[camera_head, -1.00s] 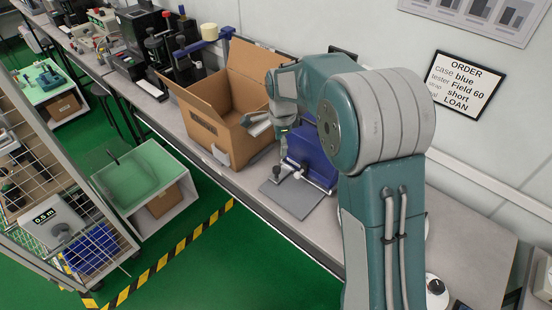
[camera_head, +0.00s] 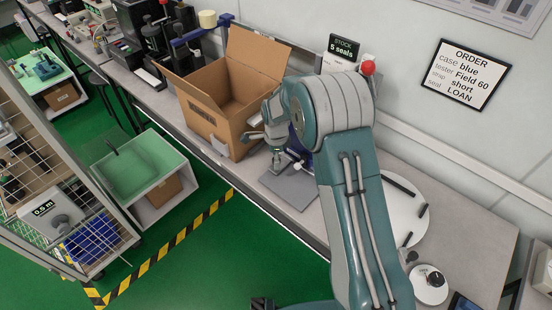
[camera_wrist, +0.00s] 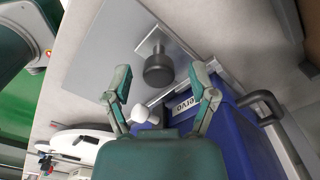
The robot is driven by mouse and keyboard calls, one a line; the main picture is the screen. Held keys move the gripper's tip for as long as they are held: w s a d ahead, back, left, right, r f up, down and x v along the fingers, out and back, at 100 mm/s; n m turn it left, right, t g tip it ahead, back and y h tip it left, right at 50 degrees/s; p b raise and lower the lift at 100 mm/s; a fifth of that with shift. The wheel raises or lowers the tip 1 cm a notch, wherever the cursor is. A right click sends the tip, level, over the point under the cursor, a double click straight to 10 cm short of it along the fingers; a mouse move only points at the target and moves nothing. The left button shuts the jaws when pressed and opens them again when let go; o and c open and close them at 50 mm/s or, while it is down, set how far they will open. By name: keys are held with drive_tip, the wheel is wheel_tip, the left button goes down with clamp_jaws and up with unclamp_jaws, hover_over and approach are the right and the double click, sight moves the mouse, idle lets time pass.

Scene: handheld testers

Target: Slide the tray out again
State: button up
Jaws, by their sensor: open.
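The tray is a flat grey plate (camera_head: 290,188) on the bench in front of the blue machine (camera_wrist: 240,135). In the wrist view the plate (camera_wrist: 105,55) carries a dark round knob (camera_wrist: 158,70) on a small square base. My gripper (camera_head: 277,160) is low over the plate's back edge. In the wrist view its fingers (camera_wrist: 160,85) are open, one on each side of the knob in the picture; no contact shows, and I cannot tell the height gap. A white ball handle (camera_wrist: 140,114) lies close between the fingers and palm. My arm hides most of the blue machine in the head view.
An open cardboard box (camera_head: 222,105) stands close to the left of my gripper. A white round turntable (camera_head: 395,215) with black bars is right of my arm. A stock sign (camera_head: 342,52) and red ball (camera_head: 368,68) are behind. The bench front edge is near the plate.

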drive_tip(key=shift+f, duration=0.25)
clamp_jaws()
drive_tip(key=s+a, duration=0.8)
drive_tip(key=shift+s+a, duration=0.3)
drive_tip(key=shift+s, duration=0.1)
drive_tip(key=shift+c, duration=1.6)
unclamp_jaws()
drive_tip(key=o, duration=0.3)
drive_tip(key=shift+a, duration=0.25)
